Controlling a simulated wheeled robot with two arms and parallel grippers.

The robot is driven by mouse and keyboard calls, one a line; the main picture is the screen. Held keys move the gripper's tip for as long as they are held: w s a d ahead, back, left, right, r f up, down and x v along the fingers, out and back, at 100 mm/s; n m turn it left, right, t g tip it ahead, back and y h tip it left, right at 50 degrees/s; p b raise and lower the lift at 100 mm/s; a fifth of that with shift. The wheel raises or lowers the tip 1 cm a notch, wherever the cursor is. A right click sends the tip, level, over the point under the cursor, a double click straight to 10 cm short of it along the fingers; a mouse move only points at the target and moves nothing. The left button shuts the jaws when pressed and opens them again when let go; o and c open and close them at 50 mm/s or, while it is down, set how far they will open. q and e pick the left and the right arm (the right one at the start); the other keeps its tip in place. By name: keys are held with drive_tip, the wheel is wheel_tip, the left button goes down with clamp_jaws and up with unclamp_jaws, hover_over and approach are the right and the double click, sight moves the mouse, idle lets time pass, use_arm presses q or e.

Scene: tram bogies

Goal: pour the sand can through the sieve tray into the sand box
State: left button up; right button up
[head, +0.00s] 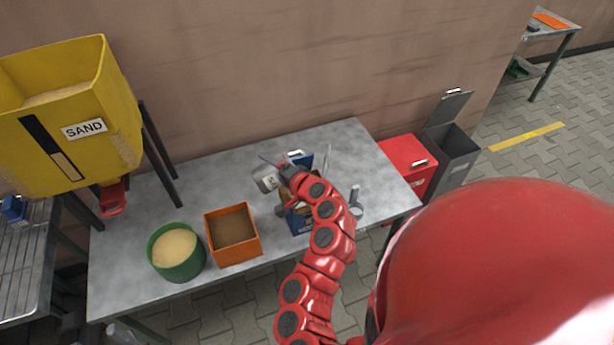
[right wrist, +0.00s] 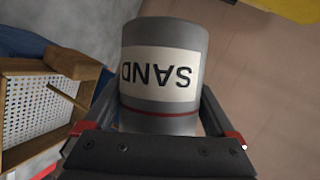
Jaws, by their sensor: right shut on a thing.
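The grey sand can (head: 266,179), with a white SAND label and a red band, is held by my right gripper (head: 279,174) above the table. It fills the middle of the right wrist view (right wrist: 163,72) between the fingers, its label upside down there. The sieve tray (right wrist: 67,63), wood-framed with a white perforated mesh, is beside the can at the left of that view. In the head view my right arm mostly hides the tray. A blue box (head: 297,224), perhaps the sand box, shows partly under the arm. My left gripper is out of view.
On the grey table (head: 185,201) are a green tub (head: 178,266) of pale sand and an orange box (head: 237,256) with brown contents. A yellow SAND hopper (head: 112,120) stands at left. Red (head: 408,160) and grey (head: 458,150) bins stand past the right end.

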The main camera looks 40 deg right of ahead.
drive_tip(key=shift+s+d+f+m+y+b, duration=0.15)
drive_tip(key=shift+d+b, duration=0.15)
drive_tip(key=shift+b, duration=0.3)
drive_tip(key=shift+d+f+m+y+b, duration=0.15)
drive_tip(key=shift+d+b, duration=0.1)
drive_tip(key=shift+b, duration=0.3)
drive_tip(key=shift+r, duration=0.2)
